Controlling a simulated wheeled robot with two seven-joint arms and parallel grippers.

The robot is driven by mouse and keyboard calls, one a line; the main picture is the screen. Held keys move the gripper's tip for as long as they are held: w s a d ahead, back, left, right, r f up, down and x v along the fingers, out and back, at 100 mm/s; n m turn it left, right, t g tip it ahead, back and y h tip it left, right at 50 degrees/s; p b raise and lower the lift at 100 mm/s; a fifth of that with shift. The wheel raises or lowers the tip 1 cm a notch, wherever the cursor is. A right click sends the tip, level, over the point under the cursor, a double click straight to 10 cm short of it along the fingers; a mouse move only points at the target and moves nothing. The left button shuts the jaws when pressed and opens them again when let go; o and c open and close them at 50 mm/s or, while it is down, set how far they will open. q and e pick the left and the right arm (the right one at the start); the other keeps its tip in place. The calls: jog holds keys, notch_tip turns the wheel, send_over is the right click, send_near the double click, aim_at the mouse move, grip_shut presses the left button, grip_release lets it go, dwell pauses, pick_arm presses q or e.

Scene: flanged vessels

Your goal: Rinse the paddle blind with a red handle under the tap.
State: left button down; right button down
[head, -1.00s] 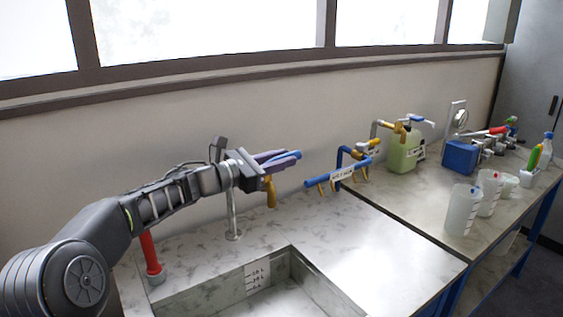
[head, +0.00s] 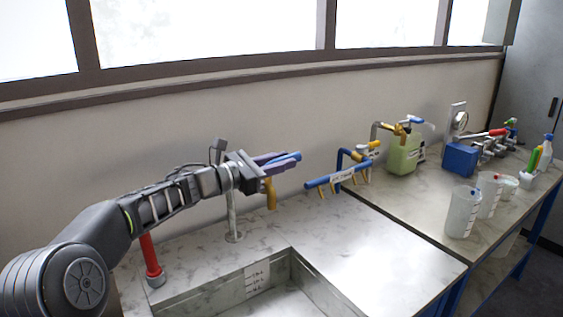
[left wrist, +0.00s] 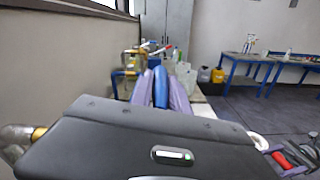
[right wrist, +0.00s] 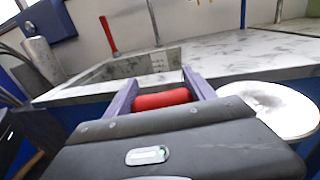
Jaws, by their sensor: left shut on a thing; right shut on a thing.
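My left gripper (head: 272,160) is shut on a blue lever (head: 290,157) above the sink, at the tap (head: 232,215). The tap has a chrome post and a brass-coloured spout (head: 270,193) pointing down below the gripper. No water can be made out. The blue lever also shows between purple fingers in the left wrist view (left wrist: 160,88). In the right wrist view my right gripper (right wrist: 155,85) is shut on the red handle (right wrist: 162,99). A pale round disc (right wrist: 272,108), apparently the paddle blind's, sits right of the handle, in front of the counter. The right gripper is outside the head view.
The sink (head: 215,290) is set in a marbled counter, with a red upright handle (head: 150,255) at its left. Farther right are a green canister (head: 402,155), a blue box (head: 460,158) and clear beakers (head: 463,213).

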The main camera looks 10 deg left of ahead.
dwell(0.4)
pick_arm(q)
jog(key=shift+s+d+m+g+h, duration=0.15)
jog(key=shift+m+g+h, duration=0.35)
jog(key=shift+m+g, duration=0.1)
jog(key=shift+s+d+m+g+h, duration=0.1)
jog(key=shift+m+g+h, duration=0.4)
jog(key=shift+g, duration=0.1)
jog(key=shift+s+d+m+g+h, duration=0.1)
jog(key=shift+s+m+g+h, duration=0.15)
jog(key=shift+g, duration=0.25)
jog(key=shift+s+d+m+g+h, duration=0.1)
jog(key=shift+m+g+h, duration=0.2)
jog(key=shift+g, duration=0.2)
jog(key=c, duration=1.3)
grip_release()
jog(key=shift+a, duration=0.1)
